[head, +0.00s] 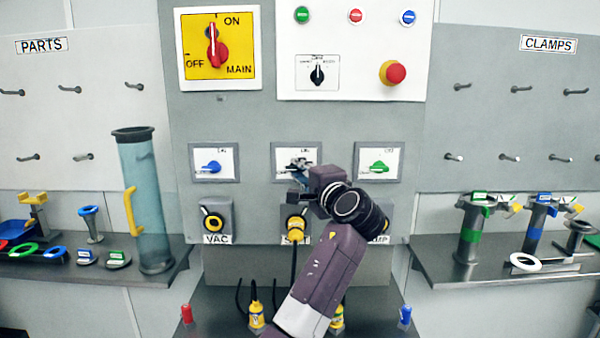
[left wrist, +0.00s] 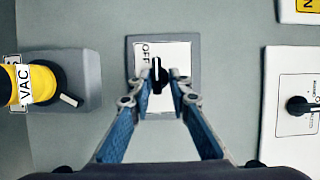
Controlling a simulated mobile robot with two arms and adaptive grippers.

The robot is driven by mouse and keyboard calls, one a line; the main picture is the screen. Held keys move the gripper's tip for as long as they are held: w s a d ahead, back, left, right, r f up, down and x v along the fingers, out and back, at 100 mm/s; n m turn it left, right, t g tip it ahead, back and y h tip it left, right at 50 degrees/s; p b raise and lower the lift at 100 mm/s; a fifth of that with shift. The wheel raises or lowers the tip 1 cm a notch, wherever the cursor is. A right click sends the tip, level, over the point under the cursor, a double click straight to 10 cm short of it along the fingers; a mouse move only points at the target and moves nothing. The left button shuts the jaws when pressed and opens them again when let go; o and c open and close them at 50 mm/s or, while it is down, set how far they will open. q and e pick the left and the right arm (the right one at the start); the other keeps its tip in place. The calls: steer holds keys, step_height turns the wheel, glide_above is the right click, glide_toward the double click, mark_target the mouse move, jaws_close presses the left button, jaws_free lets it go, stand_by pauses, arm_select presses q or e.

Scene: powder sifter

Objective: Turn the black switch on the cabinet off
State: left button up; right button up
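The black switch (left wrist: 158,76) sits on a white plate in a grey frame on the cabinet, in the middle of the left wrist view. Its handle carries a white line and lies lengthwise between my fingertips. The letters OFF show on the plate. My left gripper (left wrist: 161,80) is partly open, one finger on each side of the handle; I cannot tell whether they touch it. In the head view, my left gripper (head: 299,166) is at the middle switch of the row and largely hides it. My right gripper is not in view.
A blue switch (head: 211,167) and a green switch (head: 378,167) flank the middle one. Above are the red main switch (head: 216,46), a black selector knob (head: 317,74) and a red stop button (head: 395,73). Yellow plugs, such as the middle one (head: 295,236), stick out below.

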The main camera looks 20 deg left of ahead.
arm_select(q)
steer(key=shift+o, duration=0.4)
steer(key=shift+f, duration=0.2)
steer(key=v, duration=1.2)
steer(key=shift+w, duration=0.1)
